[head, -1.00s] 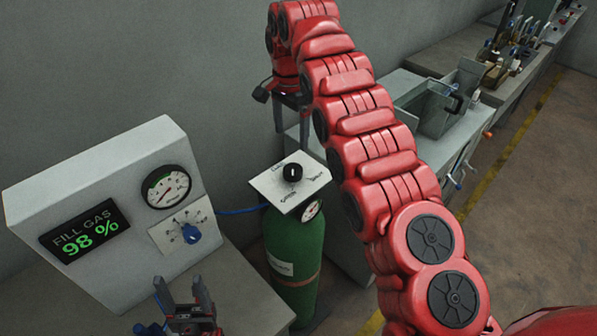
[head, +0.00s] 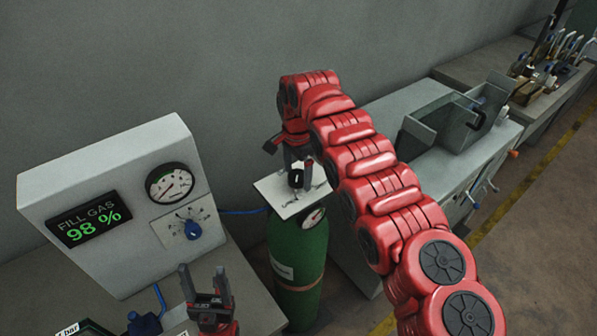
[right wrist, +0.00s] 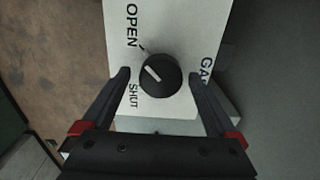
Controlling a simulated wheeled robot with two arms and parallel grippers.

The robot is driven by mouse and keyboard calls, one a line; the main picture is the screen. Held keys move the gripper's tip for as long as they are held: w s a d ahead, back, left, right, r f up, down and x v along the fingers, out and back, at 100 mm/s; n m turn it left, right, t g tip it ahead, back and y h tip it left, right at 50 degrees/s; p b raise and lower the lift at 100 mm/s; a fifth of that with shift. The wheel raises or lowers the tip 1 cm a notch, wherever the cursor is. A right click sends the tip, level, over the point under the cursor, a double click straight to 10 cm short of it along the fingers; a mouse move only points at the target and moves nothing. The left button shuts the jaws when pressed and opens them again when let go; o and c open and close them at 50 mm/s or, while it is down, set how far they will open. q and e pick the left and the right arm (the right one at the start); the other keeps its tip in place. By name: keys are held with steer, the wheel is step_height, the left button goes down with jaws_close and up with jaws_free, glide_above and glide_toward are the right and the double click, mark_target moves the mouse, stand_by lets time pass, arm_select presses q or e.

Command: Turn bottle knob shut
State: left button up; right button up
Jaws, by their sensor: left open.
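The black bottle knob (head: 295,179) sits on a white plate (head: 273,189) on top of the green gas bottle (head: 286,250). In the right wrist view the knob (right wrist: 160,75) has a white pointer line slanting to the upper left, between the words OPEN and SHUT on the plate (right wrist: 175,25). My right gripper (head: 297,171) is over the knob. In the right wrist view this gripper (right wrist: 159,75) is open, with one finger on each side of the knob and gaps between. My left gripper (head: 203,272) is open and empty, low in the head view.
A grey panel (head: 110,150) at left has a FILL GAS 98 % display (head: 88,218), a round gauge (head: 170,184) and a blue knob (head: 193,230). A blue hose (head: 243,212) runs to the bottle. A grey wall is behind; benches with tools are at right.

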steer(key=shift+w, duration=0.15)
steer(key=c, duration=1.2)
steer(key=n+b, duration=0.2)
steer(key=b, duration=0.1)
steer(key=shift+f, duration=0.25)
steer(key=shift+c, duration=0.2)
steer(key=shift+r+n+b, duration=0.1)
steer(key=shift+n+b, duration=0.75)
steer(key=shift+n, duration=0.05)
steer(key=shift+r+n+b, duration=0.15)
steer(key=shift+n+b, duration=0.15)
steer(key=shift+n, duration=0.6)
steer(key=n, duration=0.3)
steer(key=shift+n, duration=0.3)
steer(key=n, duration=0.4)
steer(key=shift+r+n, duration=0.1)
steer(key=shift+n, duration=0.2)
steer(key=shift+w+n, duration=0.1)
steer(key=shift+n, duration=1.9)
